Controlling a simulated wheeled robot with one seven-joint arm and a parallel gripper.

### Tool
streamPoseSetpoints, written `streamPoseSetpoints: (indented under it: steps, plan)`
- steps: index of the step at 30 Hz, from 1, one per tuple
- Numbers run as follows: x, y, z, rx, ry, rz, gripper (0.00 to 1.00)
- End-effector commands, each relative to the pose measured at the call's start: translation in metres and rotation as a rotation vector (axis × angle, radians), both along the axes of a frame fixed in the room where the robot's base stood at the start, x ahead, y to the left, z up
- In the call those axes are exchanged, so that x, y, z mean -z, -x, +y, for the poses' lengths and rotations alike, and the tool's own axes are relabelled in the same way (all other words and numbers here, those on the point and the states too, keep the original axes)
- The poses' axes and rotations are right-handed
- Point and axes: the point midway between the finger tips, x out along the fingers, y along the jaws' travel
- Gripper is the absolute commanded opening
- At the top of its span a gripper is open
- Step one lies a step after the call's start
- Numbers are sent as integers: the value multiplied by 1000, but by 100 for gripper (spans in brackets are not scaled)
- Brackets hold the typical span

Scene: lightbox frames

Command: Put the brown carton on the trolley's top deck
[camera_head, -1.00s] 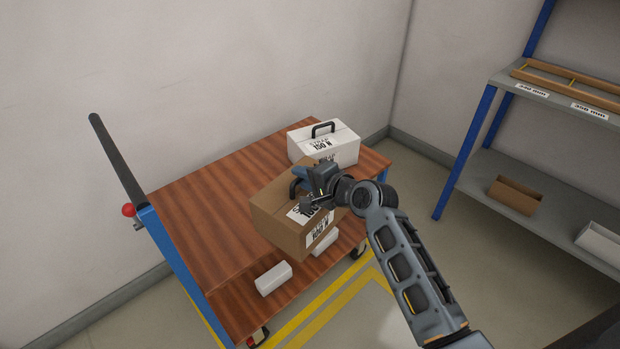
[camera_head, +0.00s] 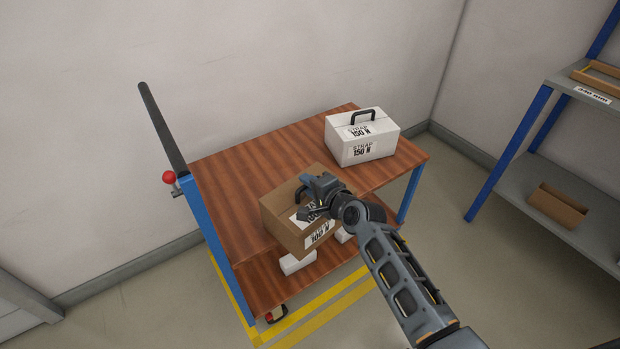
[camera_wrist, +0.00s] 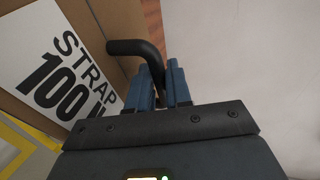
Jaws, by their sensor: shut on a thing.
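The brown carton (camera_head: 286,215) hangs from my gripper (camera_head: 312,188) in the head view, in front of the trolley's top deck (camera_head: 235,190) and overlapping its front edge. I cannot tell how far the carton is above the deck. In the wrist view my gripper (camera_wrist: 170,85) is shut on the carton's dark handle (camera_wrist: 135,47). The carton's label (camera_wrist: 62,70) reads STRAP 100 N, partly cut off. In the head view my gripper hides part of the carton's top and its handle.
A white carton (camera_head: 362,142) with a black handle stands at the deck's far right. Small white boxes (camera_head: 297,262) sit on the lower deck. The trolley's push bar (camera_head: 162,125) rises at left. The deck's left and middle are clear. Shelving (camera_head: 570,190) stands at right.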

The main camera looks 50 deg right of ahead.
Motion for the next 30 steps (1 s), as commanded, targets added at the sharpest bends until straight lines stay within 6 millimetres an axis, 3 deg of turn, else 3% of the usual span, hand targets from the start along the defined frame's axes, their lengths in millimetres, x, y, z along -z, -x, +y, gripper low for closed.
streamPoseSetpoints:
  steps: [11, 12, 20, 30]
  plan:
    - [-1, -1, -1, 1, 4, -7, 0]
    - [3, 0, 0, 1, 1, -1, 20]
    - [2, 0, 0, 1, 1, -1, 45]
    - [-1, 4, 1, 1, 0, 0, 45]
